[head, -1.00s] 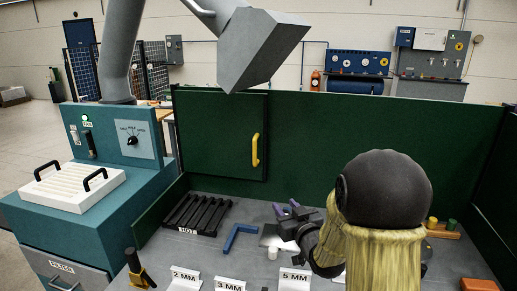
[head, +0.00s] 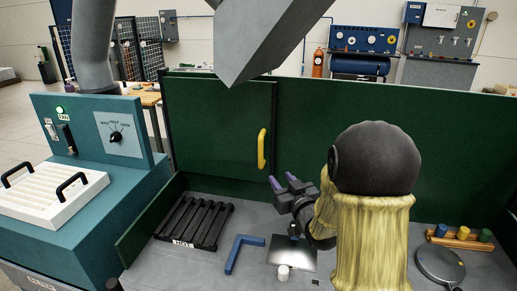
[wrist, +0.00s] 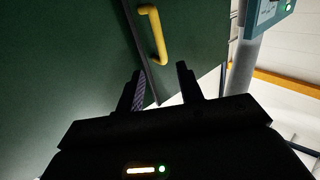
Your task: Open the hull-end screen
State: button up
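The hull-end screen (head: 215,130) is a dark green panel at the left end of the green wall, and it looks closed. Its yellow handle (head: 262,149) stands upright near the panel's right edge. In the wrist view the handle (wrist: 154,35) lies ahead of the fingers, beyond the tips. My gripper (head: 281,182) is below and slightly right of the handle, above the bench and apart from the handle. Its purple-padded fingers are spread with nothing between them, and they also show in the wrist view (wrist: 161,82). My arm hides part of the green wall behind it.
Below the screen lie a black rack (head: 196,222) marked HOT, a blue angle piece (head: 242,250) and a small white cylinder (head: 283,272). A teal cabinet (head: 100,135) with a dial stands left. A grey hood (head: 265,38) hangs above. A round pan (head: 440,263) lies right.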

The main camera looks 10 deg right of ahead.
aim_at(262, 153)
jog(key=shift+s+d+r, duration=0.1)
jog(key=shift+s, duration=0.05)
jog(key=w+a+p, duration=0.1)
jog(key=w, duration=0.4)
jog(key=w+a+p, duration=0.1)
jog(key=w+p, duration=0.1)
jog(key=w, duration=0.4)
jog(key=w+a+p, duration=0.1)
jog(key=w+p, duration=0.1)
jog(key=w, duration=0.4)
jog(key=shift+w+a, duration=0.1)
jog(key=shift+a, duration=0.1)
